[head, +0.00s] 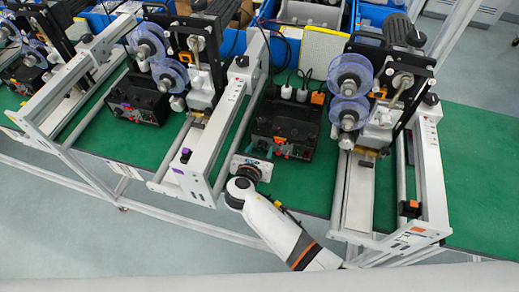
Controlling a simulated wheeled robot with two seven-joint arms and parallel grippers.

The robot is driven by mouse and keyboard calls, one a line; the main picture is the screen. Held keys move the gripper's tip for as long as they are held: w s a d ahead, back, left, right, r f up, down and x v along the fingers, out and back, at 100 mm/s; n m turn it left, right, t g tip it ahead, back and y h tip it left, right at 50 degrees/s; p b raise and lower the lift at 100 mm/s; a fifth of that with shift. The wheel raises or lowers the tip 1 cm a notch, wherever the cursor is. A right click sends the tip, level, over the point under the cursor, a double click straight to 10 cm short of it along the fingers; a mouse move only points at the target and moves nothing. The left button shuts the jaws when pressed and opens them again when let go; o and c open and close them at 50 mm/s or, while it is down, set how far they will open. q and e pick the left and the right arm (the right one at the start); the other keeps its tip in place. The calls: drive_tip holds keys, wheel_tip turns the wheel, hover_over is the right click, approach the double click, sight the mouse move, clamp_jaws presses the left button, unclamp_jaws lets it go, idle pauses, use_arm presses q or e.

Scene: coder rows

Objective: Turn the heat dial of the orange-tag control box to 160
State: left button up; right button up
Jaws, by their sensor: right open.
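A black control box (285,125) stands on the green bench top in the middle of the head view. An orange tag (317,98) shows at its back right corner. Small red and orange parts show on its front, but the dial and its markings are too small to read. My right gripper (262,153) is at the front left of this box, close to its front face. It is open, and I cannot tell whether it touches the box. My left gripper is not in view.
Another black control box (139,100) stands to the left. Coder machines with clear blue reels (350,75) and metal rails flank the middle box. A purple part (185,156) sits on the left rail. Green bench (300,180) is clear in front of the middle box.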

drive_tip(key=shift+c, duration=0.5)
drive_tip(key=c, duration=0.9)
drive_tip(key=shift+d+m+y, duration=0.1)
drive_tip(key=shift+m+y, duration=0.2)
drive_tip(key=shift+m, duration=0.3)
drive_tip(key=shift+f+m+t+y, duration=0.1)
drive_tip(key=shift+m+t+y, duration=0.2)
drive_tip(key=shift+m+y, duration=0.1)
drive_tip(key=shift+d+f+m+y+b, duration=0.1)
drive_tip(key=shift+m+y+b, duration=0.4)
drive_tip(key=shift+m, duration=0.4)
drive_tip(key=shift+m+t+y, duration=0.3)
drive_tip(key=shift+m+t, duration=0.1)
drive_tip(key=shift+b, duration=0.3)
